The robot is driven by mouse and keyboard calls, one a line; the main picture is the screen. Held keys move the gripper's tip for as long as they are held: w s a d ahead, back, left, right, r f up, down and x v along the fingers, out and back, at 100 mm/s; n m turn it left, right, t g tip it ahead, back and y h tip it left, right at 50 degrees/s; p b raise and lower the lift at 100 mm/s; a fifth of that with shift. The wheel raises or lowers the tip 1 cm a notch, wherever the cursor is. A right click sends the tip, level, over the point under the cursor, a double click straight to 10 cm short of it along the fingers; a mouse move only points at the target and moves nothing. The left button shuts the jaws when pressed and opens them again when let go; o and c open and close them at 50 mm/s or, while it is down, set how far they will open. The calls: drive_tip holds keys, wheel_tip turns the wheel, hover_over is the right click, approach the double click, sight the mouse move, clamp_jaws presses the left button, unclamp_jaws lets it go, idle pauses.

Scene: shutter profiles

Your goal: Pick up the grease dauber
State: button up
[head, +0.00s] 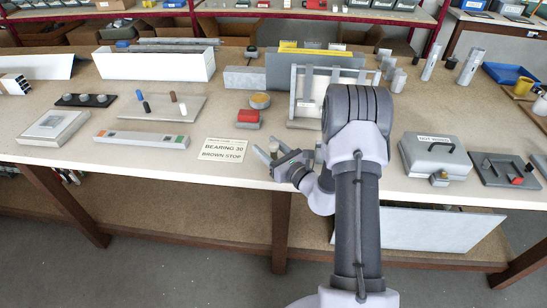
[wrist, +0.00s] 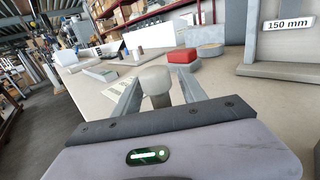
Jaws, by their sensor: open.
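My gripper (head: 268,154) is open at the front edge of the workbench, just right of the printed card. In the wrist view its two fingers (wrist: 158,86) stand apart on either side of a pale beige, round-topped piece with a narrower lower part (wrist: 155,77). This piece looks like the grease dauber, but I cannot be certain. It also shows small and pale at the gripper in the head view (head: 274,146). Its lower end is hidden behind the gripper body. I cannot tell whether either finger touches it.
A red block (head: 248,115) and a round tin with a yellowish top (head: 260,101) stand behind my gripper. The card (head: 223,149) reads "BEARING 30 BROWN STOP". A grey upright frame (head: 293,95) stands behind my arm. A grey case (head: 433,155) lies to the right.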

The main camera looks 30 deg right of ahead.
clamp_jaws()
drive_tip(key=shift+r, duration=0.15)
